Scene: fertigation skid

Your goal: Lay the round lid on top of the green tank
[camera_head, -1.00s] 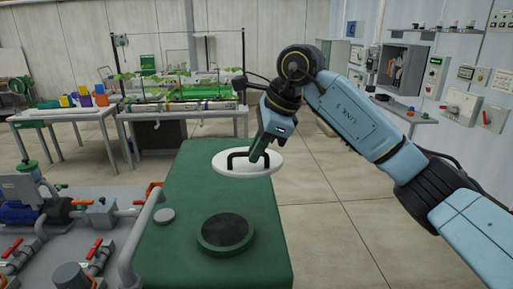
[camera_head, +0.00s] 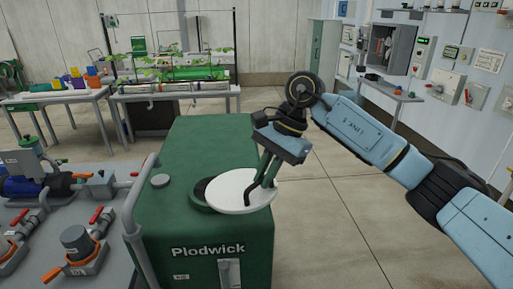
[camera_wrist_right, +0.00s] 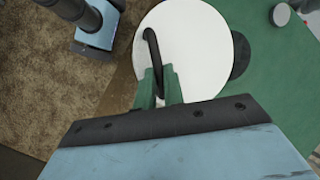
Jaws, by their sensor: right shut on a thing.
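The white round lid (camera_head: 236,191) hangs roughly level by its black handle over the right front part of the green tank (camera_head: 205,140). It partly hides the tank's dark round opening (camera_head: 198,192), which lies to its left. My right gripper (camera_head: 260,190) is shut on the handle. The right wrist view shows the green fingers (camera_wrist_right: 160,85) at the handle (camera_wrist_right: 152,50), the lid (camera_wrist_right: 195,45) reaching past the tank's edge, and the opening's dark rim (camera_wrist_right: 240,55) beside it. The gap between lid and tank top is hard to judge. My left gripper is not in view.
A small grey cap (camera_head: 160,181) sits on the tank's left side. A grey pipe (camera_head: 132,215) runs along the tank's left edge, beside a skid with a blue pump (camera_head: 30,186) and red-handled valves. Open floor (camera_head: 330,220) lies to the right.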

